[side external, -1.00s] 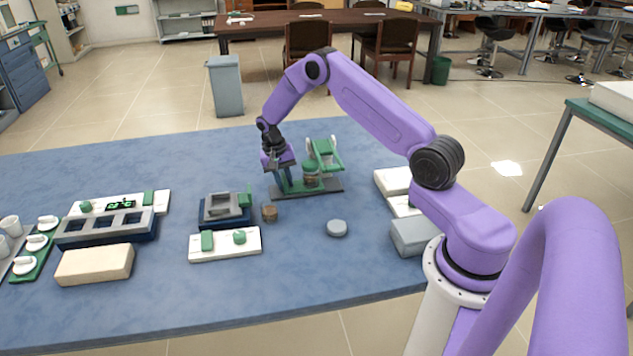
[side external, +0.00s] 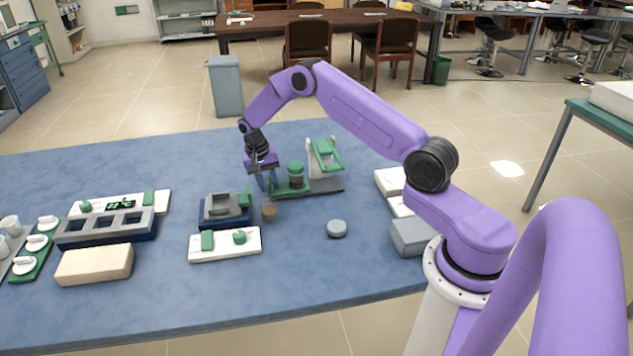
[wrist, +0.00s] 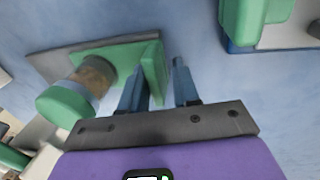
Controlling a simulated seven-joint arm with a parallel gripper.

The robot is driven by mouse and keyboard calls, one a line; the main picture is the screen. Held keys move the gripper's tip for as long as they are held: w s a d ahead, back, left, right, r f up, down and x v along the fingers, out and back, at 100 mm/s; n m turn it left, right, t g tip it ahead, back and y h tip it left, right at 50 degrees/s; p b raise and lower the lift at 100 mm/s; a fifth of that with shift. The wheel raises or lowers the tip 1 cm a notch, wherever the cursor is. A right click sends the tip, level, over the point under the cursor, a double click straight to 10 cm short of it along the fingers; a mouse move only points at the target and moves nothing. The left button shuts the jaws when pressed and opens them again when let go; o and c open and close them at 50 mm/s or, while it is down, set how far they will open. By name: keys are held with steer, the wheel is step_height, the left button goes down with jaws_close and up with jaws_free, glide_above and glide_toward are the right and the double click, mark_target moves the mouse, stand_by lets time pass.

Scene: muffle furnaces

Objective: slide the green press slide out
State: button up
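The green press slide (side external: 294,189) stands drawn to the left along the dark base of the press. A round jar with a green cap (side external: 296,168) sits on it, clear of the green press handle (side external: 325,153). My gripper (side external: 266,183) points down at the slide's left end. In the wrist view, my gripper (wrist: 160,78) has its two fingers apart, either side of the slide's upright green end plate (wrist: 157,70). The left finger overlaps the plate; a thin strip of blue shows between the plate and the right finger. Whether the left finger touches it is hidden.
A grey furnace-like block (side external: 224,208) stands close to the left of my gripper, with a small brown cylinder (side external: 269,211) nearby. A white control panel (side external: 225,244) and a grey round disc (side external: 337,228) lie nearer the camera. The blue mat behind the press is clear.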

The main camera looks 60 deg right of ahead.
steer(key=shift+s+a+f, duration=0.2)
steer(key=shift+s+f, duration=0.05)
steer(key=shift+s, duration=0.05)
steer(key=shift+w+d+r, duration=0.1)
steer(key=shift+r, duration=1.4)
steer(key=shift+w+d+r, duration=0.1)
steer(key=shift+r, duration=2)
